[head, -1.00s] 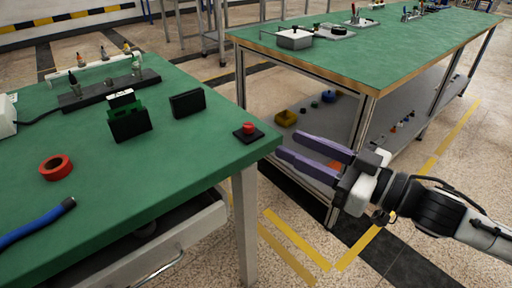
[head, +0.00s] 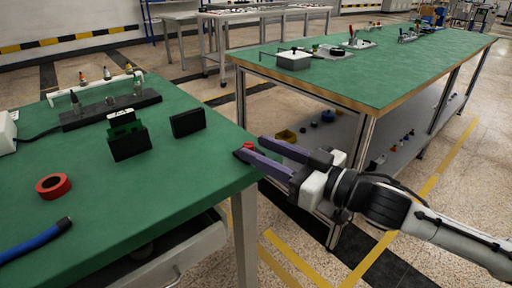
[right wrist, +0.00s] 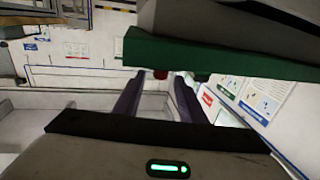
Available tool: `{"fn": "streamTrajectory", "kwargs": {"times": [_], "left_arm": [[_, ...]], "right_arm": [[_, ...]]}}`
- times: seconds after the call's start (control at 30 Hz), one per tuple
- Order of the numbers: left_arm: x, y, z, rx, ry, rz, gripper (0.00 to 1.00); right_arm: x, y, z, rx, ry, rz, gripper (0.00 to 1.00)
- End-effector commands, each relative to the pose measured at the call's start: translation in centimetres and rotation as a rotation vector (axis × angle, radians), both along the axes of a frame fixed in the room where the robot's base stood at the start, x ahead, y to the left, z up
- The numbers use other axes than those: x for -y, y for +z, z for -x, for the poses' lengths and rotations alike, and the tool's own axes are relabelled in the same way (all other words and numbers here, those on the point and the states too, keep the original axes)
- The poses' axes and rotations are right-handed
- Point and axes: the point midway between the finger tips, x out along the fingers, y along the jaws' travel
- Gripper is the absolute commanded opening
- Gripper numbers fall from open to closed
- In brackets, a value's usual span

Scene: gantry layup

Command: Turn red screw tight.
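The red screw (head: 248,146) is a small red knob on a black base at the right corner of the near green table. In the head view the purple fingers of my right gripper (head: 250,149) partly cover it, and its base is mostly hidden. My right gripper is open, its two fingers apart and pointing at the knob from the right. In the right wrist view the red knob (right wrist: 160,75) shows between the two fingertips (right wrist: 160,78), by the green table edge. I cannot tell whether the fingers touch it. My left gripper is not in view.
The near table (head: 190,170) also holds a black-and-green holder (head: 128,140), a black block (head: 188,122), a red tape roll (head: 53,186) and a blue-handled tool (head: 35,241). A second green-topped bench (head: 400,70) stands behind my right arm. The near table's front right area is clear.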

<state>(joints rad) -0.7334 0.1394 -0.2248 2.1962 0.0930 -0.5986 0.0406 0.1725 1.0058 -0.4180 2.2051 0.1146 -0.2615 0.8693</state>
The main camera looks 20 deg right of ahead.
Motion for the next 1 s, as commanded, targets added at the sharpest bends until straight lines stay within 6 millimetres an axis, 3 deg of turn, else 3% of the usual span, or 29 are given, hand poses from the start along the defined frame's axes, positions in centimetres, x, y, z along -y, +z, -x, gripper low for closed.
{"fn": "streamTrajectory", "kwargs": {"times": [0.2, 0.57, 0.8, 1.0], "left_arm": [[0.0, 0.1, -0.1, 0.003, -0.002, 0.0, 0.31], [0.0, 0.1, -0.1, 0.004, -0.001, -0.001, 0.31], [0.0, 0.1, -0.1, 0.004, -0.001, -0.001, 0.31], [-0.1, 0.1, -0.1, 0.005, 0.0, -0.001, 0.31]], "right_arm": [[-0.8, 0.1, -1.3, 0.001, 0.0, -0.001, 0.37], [-1.0, 0.0, -1.6, -0.001, 0.001, 0.001, 0.37], [-1.0, 0.0, -1.5, -0.001, 0.001, 0.001, 0.0], [-1.1, 0.0, -1.5, -0.002, -0.008, -0.003, 0.0]]}}
